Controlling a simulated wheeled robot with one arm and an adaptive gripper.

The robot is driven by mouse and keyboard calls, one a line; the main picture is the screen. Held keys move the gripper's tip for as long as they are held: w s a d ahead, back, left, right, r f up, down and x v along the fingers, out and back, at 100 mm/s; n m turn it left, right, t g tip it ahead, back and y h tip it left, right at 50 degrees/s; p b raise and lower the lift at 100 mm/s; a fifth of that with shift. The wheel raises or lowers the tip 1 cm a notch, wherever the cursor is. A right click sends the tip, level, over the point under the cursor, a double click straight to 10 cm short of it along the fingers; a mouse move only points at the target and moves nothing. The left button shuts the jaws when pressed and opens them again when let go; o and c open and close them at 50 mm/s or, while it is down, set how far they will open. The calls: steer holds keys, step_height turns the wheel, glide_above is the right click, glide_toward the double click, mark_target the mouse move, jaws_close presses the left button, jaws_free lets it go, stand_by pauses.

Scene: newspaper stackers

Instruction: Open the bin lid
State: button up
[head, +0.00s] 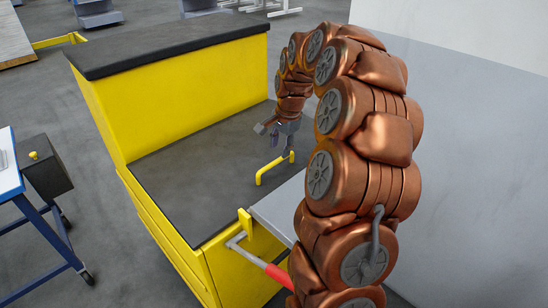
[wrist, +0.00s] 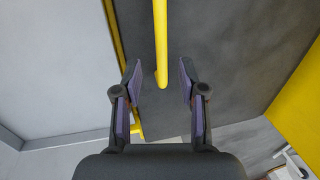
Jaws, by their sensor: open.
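The yellow bin (head: 175,268) stands in the middle of the head view. Its flat dark grey lid (head: 190,188) lies level in front of a raised yellow back section. A yellow bar handle (head: 274,168) stands on the lid near its right edge. My gripper (head: 268,129) is just above and beside the handle in the head view, with its fingers spread. In the wrist view, the handle (wrist: 161,45) runs down between the two open fingers (wrist: 160,77), with a gap on each side. The fingers do not appear to touch it. My arm hides part of the bin's right side.
A grey wall or panel (head: 475,120) stands close on the right. A red-gripped lever (head: 279,275) sticks out at the bin's front right. A blue-legged cart (head: 45,235) stands at the left. Grey floor is clear between cart and bin.

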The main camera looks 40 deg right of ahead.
mark_target(276, 161)
steer(key=shift+w+a+f+p, duration=0.1)
steer(key=shift+w+f+p, duration=0.15)
steer(key=shift+f, duration=0.65)
steer(key=shift+w+d+f+p, duration=0.1)
steer(key=shift+w+f+p, duration=0.1)
steer(key=shift+f, duration=0.7)
steer(key=shift+w+a+f+p, duration=0.15)
steer(key=shift+f+p, duration=0.1)
steer(key=shift+f, duration=0.65)
jaws_close()
